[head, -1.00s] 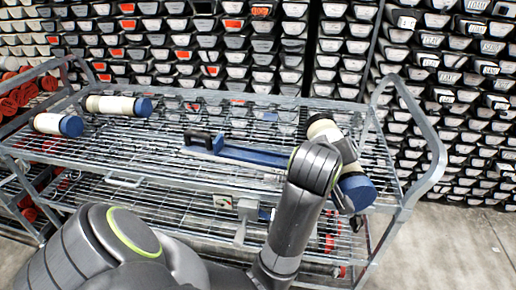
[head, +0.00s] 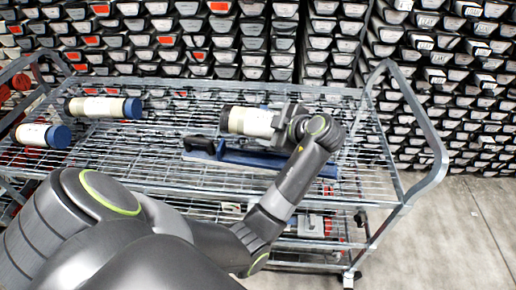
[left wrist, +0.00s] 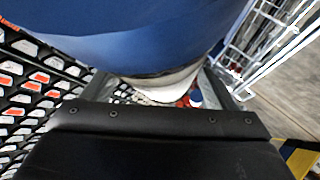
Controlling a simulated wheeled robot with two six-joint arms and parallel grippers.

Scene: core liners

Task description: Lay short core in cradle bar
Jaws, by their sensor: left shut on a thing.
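My left gripper (head: 284,121) is shut on a cream core (head: 249,121) with a dark left end. It lies about level, roughly in line with the blue cradle bar (head: 262,159). In the head view the core appears just behind or above the bar; I cannot tell the gap. My gripper and wrist hide its right part. In the left wrist view the core's blue cap (left wrist: 150,45) fills the top, with its pale body (left wrist: 168,86) below. The bar has a black upright piece (head: 199,144) at its left end. My right gripper is not in view.
Two other cream cores with blue caps lie on the wire cart's left side, one at the back (head: 96,107) and one nearer (head: 36,135). The cart's curved right handle (head: 420,110) rises at the right. Racks of core trays (head: 270,40) stand behind. The right end of the top shelf is clear.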

